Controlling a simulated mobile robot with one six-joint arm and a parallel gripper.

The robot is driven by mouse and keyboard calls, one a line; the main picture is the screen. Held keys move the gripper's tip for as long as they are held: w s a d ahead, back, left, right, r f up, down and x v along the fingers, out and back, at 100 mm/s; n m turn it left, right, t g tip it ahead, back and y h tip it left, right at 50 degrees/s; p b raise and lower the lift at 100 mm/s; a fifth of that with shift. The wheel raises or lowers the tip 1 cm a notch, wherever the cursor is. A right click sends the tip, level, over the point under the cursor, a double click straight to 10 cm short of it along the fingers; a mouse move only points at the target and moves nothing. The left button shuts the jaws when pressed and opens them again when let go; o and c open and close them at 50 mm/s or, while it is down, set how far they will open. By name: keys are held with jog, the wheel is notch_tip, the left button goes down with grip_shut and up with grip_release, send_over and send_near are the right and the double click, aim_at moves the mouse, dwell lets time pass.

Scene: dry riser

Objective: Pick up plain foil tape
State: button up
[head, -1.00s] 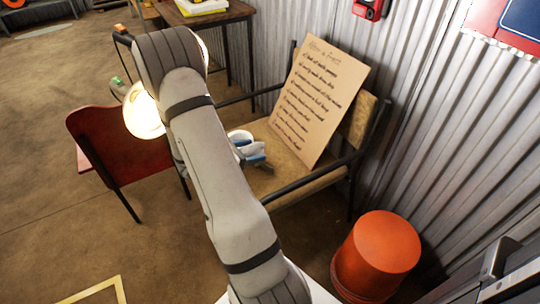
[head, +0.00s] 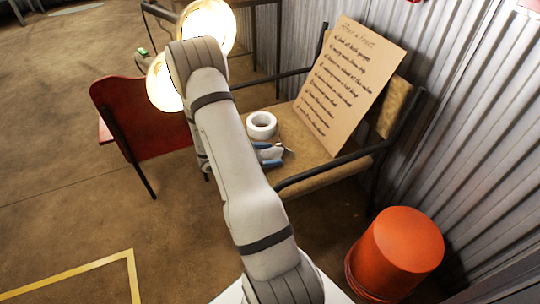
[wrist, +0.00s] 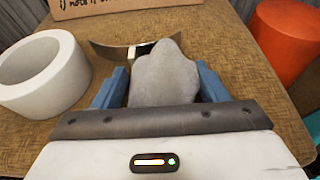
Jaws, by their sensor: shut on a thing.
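A thick white tape roll (head: 261,125) lies flat on the bench seat. It also shows at the left of the wrist view (wrist: 42,72), beside my gripper and outside its fingers. I cannot tell whether it is the plain foil tape. My gripper (wrist: 163,85) has blue fingers on either side of a smooth grey lump (wrist: 165,75) and is shut on it. A curved metallic band (wrist: 112,52) shows just behind the lump; I cannot tell whether they are one piece. In the head view my arm hides part of the gripper (head: 268,154).
A lettered cardboard sign (head: 348,88) leans on the bench's backrest. The bench has a dark armrest (head: 325,172). An orange bucket (head: 400,250) stands at the right by the corrugated wall. A red chair (head: 148,115) and bright lamps (head: 163,82) are at the left.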

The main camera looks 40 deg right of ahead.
jog(key=shift+f, duration=0.15)
jog(key=o, duration=1)
